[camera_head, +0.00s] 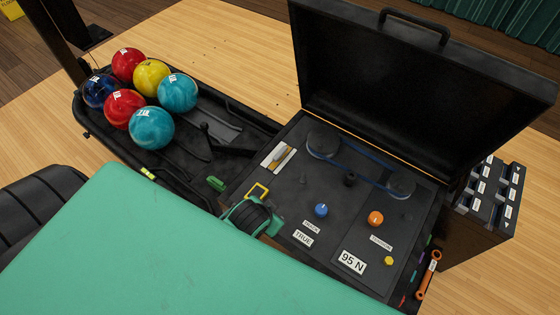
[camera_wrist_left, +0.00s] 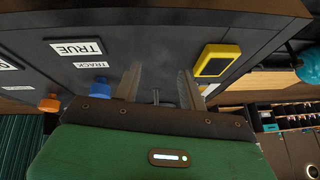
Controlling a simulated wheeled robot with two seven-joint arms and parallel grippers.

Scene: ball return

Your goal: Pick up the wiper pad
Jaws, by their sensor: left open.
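I cannot tell for sure which thing is the wiper pad. A yellow-framed block with a dark face (camera_head: 258,190) lies at the left edge of the black machine panel (camera_head: 322,228); in the left wrist view the yellow block (camera_wrist_left: 217,61) is right of the fingers. A small pale piece with a tan strip (camera_head: 278,157) sits farther back on the panel. My left gripper (camera_wrist_left: 160,88) is open, with nothing seen between its fingers, close to the panel; its green and black body is just in front of the yellow block in the head view. My right gripper is not in view.
The raised black lid (camera_head: 415,85) stands behind the panel. Blue (camera_head: 321,210) and orange (camera_head: 375,218) knobs stick up from it. Several bowling balls (camera_head: 152,127) rest in the black return tray at left. An orange wrench-like tool (camera_head: 428,275) hangs at the right edge.

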